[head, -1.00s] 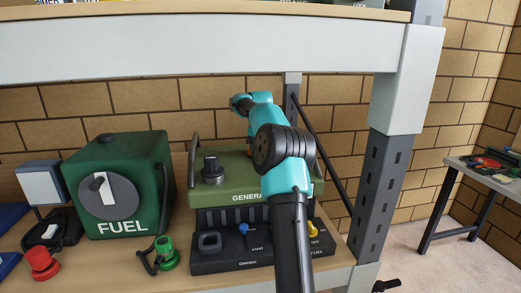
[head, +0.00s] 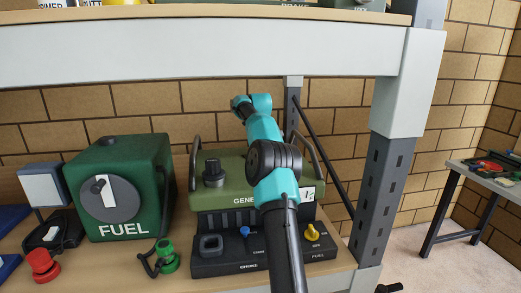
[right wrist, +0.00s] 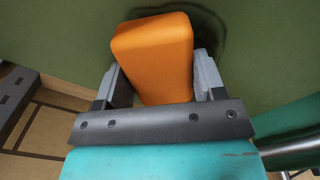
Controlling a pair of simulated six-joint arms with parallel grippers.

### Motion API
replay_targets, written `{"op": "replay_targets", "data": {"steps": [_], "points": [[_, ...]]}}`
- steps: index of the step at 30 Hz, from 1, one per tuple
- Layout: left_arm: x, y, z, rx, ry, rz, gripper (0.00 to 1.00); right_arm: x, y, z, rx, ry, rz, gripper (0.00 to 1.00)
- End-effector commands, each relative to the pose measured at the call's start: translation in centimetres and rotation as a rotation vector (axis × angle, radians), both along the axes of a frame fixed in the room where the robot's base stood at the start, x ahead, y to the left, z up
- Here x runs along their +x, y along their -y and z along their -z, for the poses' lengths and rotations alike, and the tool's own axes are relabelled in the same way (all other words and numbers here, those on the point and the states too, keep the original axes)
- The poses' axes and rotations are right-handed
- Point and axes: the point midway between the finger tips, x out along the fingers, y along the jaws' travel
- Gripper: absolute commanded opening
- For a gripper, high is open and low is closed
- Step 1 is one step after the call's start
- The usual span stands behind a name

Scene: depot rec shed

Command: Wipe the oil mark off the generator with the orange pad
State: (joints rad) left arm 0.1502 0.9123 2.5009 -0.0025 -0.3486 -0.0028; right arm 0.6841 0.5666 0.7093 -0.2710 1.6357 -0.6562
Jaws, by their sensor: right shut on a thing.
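The green generator (head: 234,172) stands on the shelf in the head view, partly hidden behind my right arm. In the right wrist view, my right gripper (right wrist: 158,70) is shut on the orange pad (right wrist: 155,50), with a finger on each side. The pad is close to the generator's green surface (right wrist: 70,35); I cannot tell whether it touches. A dark curved patch (right wrist: 216,32) shows beside the pad's upper right; I cannot tell whether it is the oil mark or a shadow. In the head view the gripper and pad are hidden. My left gripper is out of view.
A grey shelf post (head: 382,195) rises on the right. A shelf beam (head: 200,50) crosses above. A side table (head: 485,172) stands far right.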

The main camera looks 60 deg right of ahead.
Motion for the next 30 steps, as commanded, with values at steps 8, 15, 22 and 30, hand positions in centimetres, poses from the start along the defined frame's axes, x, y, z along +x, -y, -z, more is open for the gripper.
{"op": "replay_targets", "data": {"steps": [8,15,22,30], "points": [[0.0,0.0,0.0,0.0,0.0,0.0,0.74,1.4,-1.2,0.0,0.003,-0.001,-0.003,0.44],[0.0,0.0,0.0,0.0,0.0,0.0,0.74,1.7,-1.4,-0.1,0.002,0.0,-0.001,0.44],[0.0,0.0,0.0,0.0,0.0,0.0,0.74,1.5,-1.5,-0.2,0.001,0.001,-0.001,0.44],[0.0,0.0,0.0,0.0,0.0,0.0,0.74,0.4,-2.8,0.0,0.002,0.0,-0.002,0.44]]}}
